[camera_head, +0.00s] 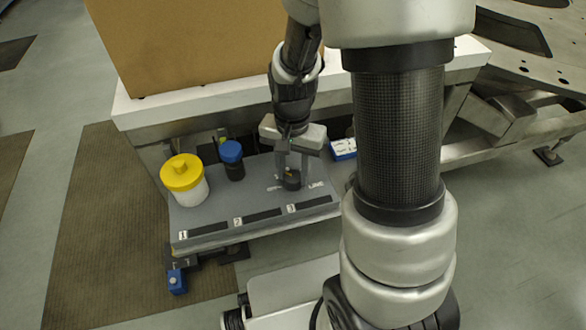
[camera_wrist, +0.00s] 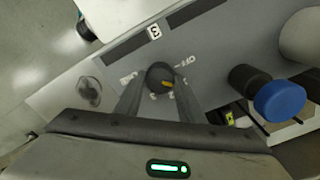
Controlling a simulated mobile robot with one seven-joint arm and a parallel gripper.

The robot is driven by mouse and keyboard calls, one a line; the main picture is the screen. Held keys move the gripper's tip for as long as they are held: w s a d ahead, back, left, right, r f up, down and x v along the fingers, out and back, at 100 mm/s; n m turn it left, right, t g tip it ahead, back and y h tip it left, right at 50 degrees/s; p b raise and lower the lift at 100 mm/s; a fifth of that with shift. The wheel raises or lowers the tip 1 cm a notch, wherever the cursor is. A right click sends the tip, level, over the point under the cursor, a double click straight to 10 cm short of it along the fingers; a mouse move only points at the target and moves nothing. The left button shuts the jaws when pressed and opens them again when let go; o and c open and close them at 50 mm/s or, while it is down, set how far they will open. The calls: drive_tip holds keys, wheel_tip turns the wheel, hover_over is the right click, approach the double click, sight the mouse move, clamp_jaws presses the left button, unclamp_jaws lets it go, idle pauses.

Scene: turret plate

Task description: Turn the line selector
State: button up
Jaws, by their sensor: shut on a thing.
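The line selector (camera_head: 291,181) is a small dark round knob on the grey plate (camera_head: 214,220), with printed labels around it.
A white jar with a yellow lid (camera_head: 184,178) and a blue-topped dark knob (camera_head: 232,158) stand left of the selector. Dark strips numbered 1 to 3 run along the plate's front. A blue and white box (camera_head: 343,149) lies to the right. A large brown box (camera_head: 190,45) stands behind.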

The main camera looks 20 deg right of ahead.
sight(292, 175)
idle(0.3)
drive_tip(key=o, duration=1)
drive_tip(key=shift+o, duration=0.2)
wheel_tip(292, 175, up, 18)
drive_tip(key=p, duration=0.4)
drive_tip(key=shift+f+p, duration=0.25)
drive_tip(key=shift+p, duration=0.1)
drive_tip(key=s+r+n+t, duration=0.6)
drive_tip(key=s+r+n, duration=0.1)
drive_tip(key=s+r, duration=0.4)
wheel_tip(292, 175, up, 17)
drive_tip(key=p, duration=1.6)
drive_tip(key=shift+s+f, duration=0.15)
drive_tip(key=shift+f, duration=0.05)
